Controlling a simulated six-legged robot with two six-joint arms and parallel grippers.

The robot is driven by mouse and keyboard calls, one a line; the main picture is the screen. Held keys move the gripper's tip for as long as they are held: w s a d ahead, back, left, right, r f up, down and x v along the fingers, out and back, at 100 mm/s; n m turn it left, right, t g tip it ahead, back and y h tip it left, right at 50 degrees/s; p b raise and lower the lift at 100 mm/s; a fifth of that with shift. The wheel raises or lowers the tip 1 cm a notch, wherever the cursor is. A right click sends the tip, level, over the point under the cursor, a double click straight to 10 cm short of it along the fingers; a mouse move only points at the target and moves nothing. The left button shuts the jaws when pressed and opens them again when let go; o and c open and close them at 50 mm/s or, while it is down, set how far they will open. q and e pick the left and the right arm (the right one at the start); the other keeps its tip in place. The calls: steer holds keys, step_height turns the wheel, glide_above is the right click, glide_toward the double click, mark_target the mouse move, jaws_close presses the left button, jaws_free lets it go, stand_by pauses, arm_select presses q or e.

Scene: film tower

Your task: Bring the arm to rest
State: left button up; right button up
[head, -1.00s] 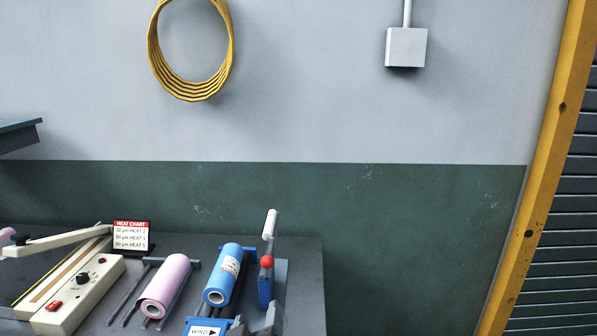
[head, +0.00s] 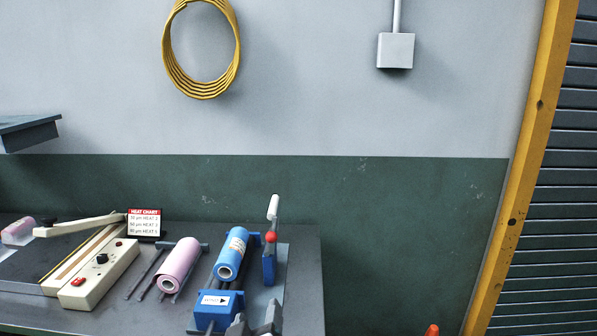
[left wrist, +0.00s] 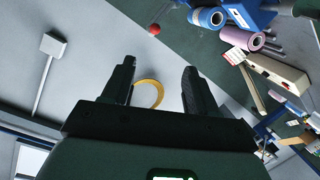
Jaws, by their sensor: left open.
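My left gripper (left wrist: 158,92) shows large in the left wrist view. Its two dark fingers stand apart with nothing between them but the distant wall and the yellow coil. In the head view the grey fingertips of my left gripper (head: 253,328) show at the bottom edge, in front of the blue winder (head: 217,308). I cannot tell how far they are from it. My right gripper is in neither view.
The dark bench (head: 308,290) holds a heat sealer (head: 100,272), a pink roll (head: 180,264), a blue roll (head: 231,254) and a heat chart (head: 145,223). A yellow coil (head: 174,62) hangs on the wall. An orange tip (head: 432,330) shows at the bottom right.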

arm_select(q)
steer(key=w+a+f+g+y, duration=0.2)
steer(key=a+f, duration=0.5)
steer(key=f, duration=0.1)
steer(key=s+a+f+g, duration=0.3)
steer(key=f, duration=0.9)
steer(key=s+a+f+g, duration=0.2)
steer(key=s+f+g, duration=0.1)
steer(key=f, duration=0.8)
steer(key=s+d+f+m+g+h, duration=0.1)
steer(key=s+d+f+g+h, duration=0.2)
steer(key=s, duration=0.6)
steer(key=s+d+f+m+g+h, duration=0.2)
steer(key=s+d+f+g+h, duration=0.1)
steer(key=s+f, duration=0.5)
steer(key=shift+s+d+g, duration=0.4)
steer(key=shift+g, duration=0.3)
